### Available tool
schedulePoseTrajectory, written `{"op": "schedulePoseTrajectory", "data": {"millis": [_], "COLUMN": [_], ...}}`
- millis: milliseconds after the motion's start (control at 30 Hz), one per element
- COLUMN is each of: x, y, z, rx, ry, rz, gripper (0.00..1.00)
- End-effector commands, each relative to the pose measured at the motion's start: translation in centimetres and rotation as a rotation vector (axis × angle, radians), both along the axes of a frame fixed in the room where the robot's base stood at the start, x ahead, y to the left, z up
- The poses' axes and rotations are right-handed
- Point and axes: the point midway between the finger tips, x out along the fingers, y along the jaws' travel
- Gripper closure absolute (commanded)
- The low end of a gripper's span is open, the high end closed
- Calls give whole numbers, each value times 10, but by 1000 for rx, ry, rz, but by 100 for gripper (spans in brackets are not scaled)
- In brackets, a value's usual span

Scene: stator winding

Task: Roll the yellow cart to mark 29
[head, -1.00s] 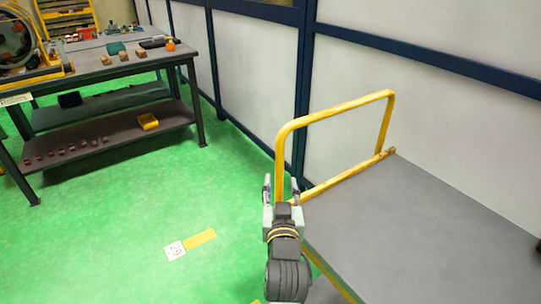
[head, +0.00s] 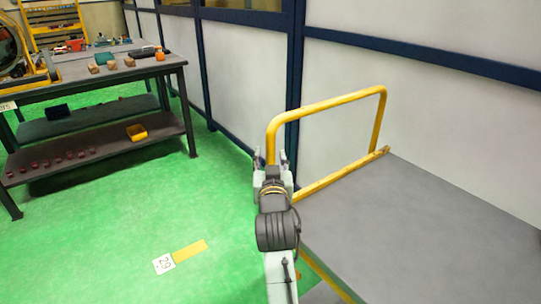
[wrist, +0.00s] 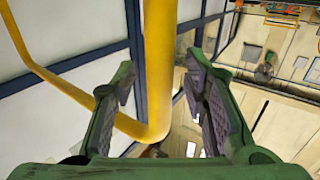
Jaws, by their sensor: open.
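The yellow cart has a grey flat deck (head: 430,215) and a yellow tubular handle (head: 330,103) at its far end. It stands at the right in the head view, beside the wall. My gripper (head: 270,160) is at the handle's left upright. In the wrist view the yellow handle tube (wrist: 159,70) runs between the two open fingers of my gripper (wrist: 163,90), with no clear grip on it. Mark 29 is a white floor label (head: 163,264) with a yellow strip (head: 190,251) next to it, to the left of the cart.
White wall panels (head: 245,75) with blue posts line the cart's far side. Green floor (head: 110,220) between bench and cart is clear.

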Motion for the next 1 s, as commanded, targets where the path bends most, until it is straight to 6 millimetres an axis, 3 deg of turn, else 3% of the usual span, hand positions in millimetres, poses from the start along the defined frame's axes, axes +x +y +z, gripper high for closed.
{"op": "schedulePoseTrajectory", "data": {"millis": [133,433,1000], "x": [11,13,13], "y": [0,0,0], "z": [0,-1,-1], "rx": [-1,-1,-1], "ry": [0,0,0], "rz": [0,0,0], "gripper": [60,60,97]}}
